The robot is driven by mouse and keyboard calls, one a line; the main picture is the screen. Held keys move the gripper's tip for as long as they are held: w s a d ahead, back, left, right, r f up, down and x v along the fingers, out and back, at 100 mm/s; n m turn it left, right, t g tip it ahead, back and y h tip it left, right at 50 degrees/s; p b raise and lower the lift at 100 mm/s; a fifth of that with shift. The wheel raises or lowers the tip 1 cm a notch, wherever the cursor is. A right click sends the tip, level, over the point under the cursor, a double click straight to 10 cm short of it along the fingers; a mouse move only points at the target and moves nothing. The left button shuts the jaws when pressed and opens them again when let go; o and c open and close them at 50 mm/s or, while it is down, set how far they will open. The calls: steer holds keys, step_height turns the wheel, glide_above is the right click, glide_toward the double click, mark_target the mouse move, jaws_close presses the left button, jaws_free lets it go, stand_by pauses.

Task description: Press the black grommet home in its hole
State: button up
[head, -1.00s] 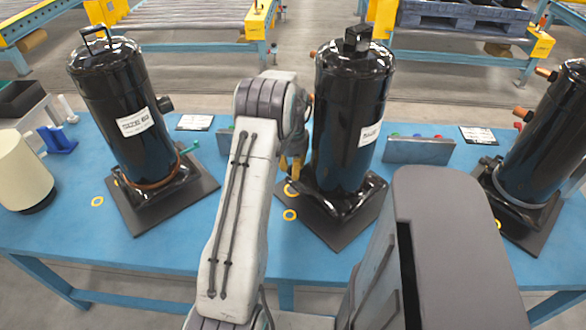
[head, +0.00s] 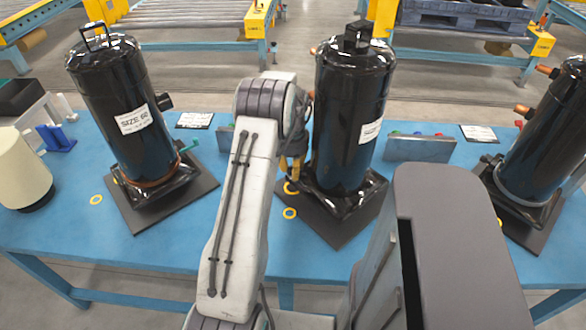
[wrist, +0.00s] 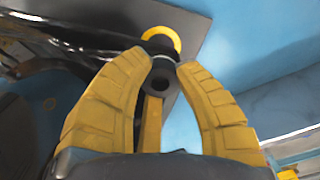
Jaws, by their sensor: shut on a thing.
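My gripper (wrist: 168,68) shows in the wrist view with its two yellow fingers closed in at the tips. Between the tips is a small dark round piece with a hole in its middle, which looks like the black grommet (wrist: 156,84). Just beyond the tips is a yellow ring (wrist: 160,33) with a dark centre, partly hidden behind them. I cannot tell whether the grommet touches the hole. In the head view my gripper (head: 292,172) is low beside the middle compressor (head: 350,110), partly behind my arm; the grommet cannot be made out there.
The middle compressor stands on a dark pad (head: 335,233) close to the gripper's right. Other black compressors stand at left (head: 120,100) and right (head: 545,135). Another yellow ring (head: 290,213) lies on the blue table (head: 80,230). A grey block (head: 418,149) stands behind.

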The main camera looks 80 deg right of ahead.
steer(key=shift+f+b, duration=0.5)
steer(key=shift+f, duration=0.3)
steer(key=o, duration=1)
step_height(320, 180, up, 12)
steer(key=shift+r, duration=0.1)
stand_by(0.7)
